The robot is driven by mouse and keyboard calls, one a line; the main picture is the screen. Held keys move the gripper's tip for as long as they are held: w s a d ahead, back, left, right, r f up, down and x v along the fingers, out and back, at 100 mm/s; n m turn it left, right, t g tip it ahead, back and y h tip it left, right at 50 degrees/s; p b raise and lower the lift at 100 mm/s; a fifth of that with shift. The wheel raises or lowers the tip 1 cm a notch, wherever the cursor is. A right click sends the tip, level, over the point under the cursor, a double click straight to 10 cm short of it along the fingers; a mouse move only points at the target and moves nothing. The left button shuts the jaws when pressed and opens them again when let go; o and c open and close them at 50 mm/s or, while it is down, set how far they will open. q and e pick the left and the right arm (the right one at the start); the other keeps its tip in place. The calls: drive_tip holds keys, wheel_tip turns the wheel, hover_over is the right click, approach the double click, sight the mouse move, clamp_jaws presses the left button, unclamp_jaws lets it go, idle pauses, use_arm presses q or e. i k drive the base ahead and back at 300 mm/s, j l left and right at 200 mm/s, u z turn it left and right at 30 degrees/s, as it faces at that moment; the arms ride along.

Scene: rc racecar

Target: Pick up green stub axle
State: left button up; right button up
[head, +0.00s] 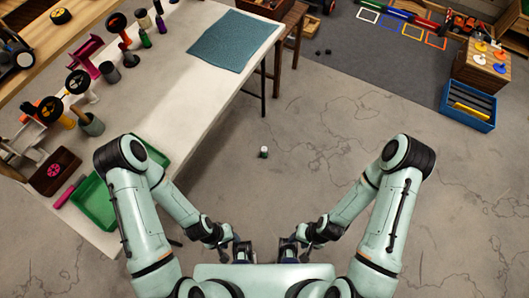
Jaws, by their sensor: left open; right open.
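I cannot pick out the green stub axle with certainty. A small dark green upright piece (145,38) stands on the white table among other parts, too small to identify. A small white-and-green object (264,152) lies on the floor in front of me, also too small to identify. My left gripper (243,252) and my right gripper (288,250) are low in front of my body, side by side. Both are open, and nothing shows between their fingers. Neither is near the parts on the table.
The white table (180,85) carries wheels, a magenta part (84,52), a teal mat (220,40) and a green tray (95,212). A blue crate (469,104) stands at the right by a wooden box (482,72). The concrete floor between is mostly clear.

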sight(263, 154)
drive_tip(key=i+l, duration=0.3)
drive_tip(key=i, duration=0.2)
drive_tip(key=i+l, duration=0.3)
drive_tip(key=i, duration=0.15)
drive_tip(key=i+u, duration=0.1)
drive_tip(key=u, duration=0.35)
drive_tip(key=i+l+u, duration=0.1)
drive_tip(key=u, duration=0.4)
drive_tip(key=l+u, duration=0.25)
drive_tip(key=u, duration=0.7)
drive_tip(key=i, duration=0.05)
